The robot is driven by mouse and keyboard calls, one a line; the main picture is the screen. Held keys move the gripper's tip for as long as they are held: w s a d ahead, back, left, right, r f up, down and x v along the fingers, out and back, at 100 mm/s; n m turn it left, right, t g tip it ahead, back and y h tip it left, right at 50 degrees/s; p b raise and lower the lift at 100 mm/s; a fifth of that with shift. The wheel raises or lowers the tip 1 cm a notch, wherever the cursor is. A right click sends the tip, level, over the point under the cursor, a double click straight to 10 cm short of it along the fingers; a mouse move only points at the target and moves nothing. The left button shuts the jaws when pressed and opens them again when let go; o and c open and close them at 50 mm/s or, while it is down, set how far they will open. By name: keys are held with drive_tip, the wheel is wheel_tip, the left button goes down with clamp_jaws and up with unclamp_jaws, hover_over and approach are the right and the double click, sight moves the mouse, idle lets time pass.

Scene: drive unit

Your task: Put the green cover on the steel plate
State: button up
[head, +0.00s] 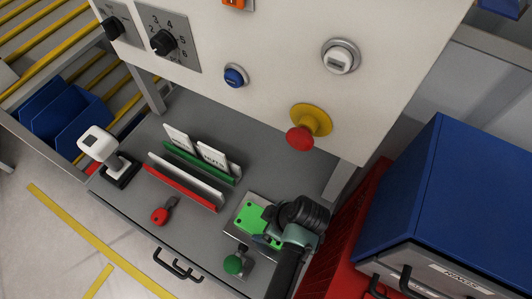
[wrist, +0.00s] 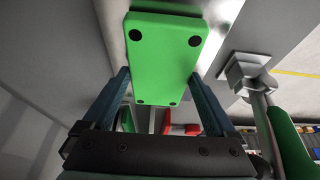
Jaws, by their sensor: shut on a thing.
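The green cover (head: 250,217), a flat block with dark round holes at its corners, is at my gripper (head: 272,238). In the wrist view the green cover (wrist: 165,55) lies between the two fingers of my gripper (wrist: 160,85), which are shut on its sides. The steel plate (head: 262,199) lies on the grey bench and shows around the cover's far edge. It also shows behind the cover in the wrist view (wrist: 225,18). I cannot tell whether the cover touches the plate or is just above it. My gripper hides part of the cover and plate.
A green-knobbed clamp (head: 234,264) stands close to the plate. A red-handled switch (head: 165,211), green and red card racks (head: 185,190) and a white-topped lever (head: 100,145) stand to the left. The panel's red button (head: 300,138) overhangs behind; a blue cabinet (head: 445,200) is right.

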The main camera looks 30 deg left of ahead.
drive_tip(key=shift+f, duration=0.2)
drive_tip(key=o, duration=1.2)
drive_tip(key=shift+r, duration=0.1)
drive_tip(key=shift+r, duration=0.1)
drive_tip(key=b+v, duration=0.1)
drive_tip(key=v, duration=1.1)
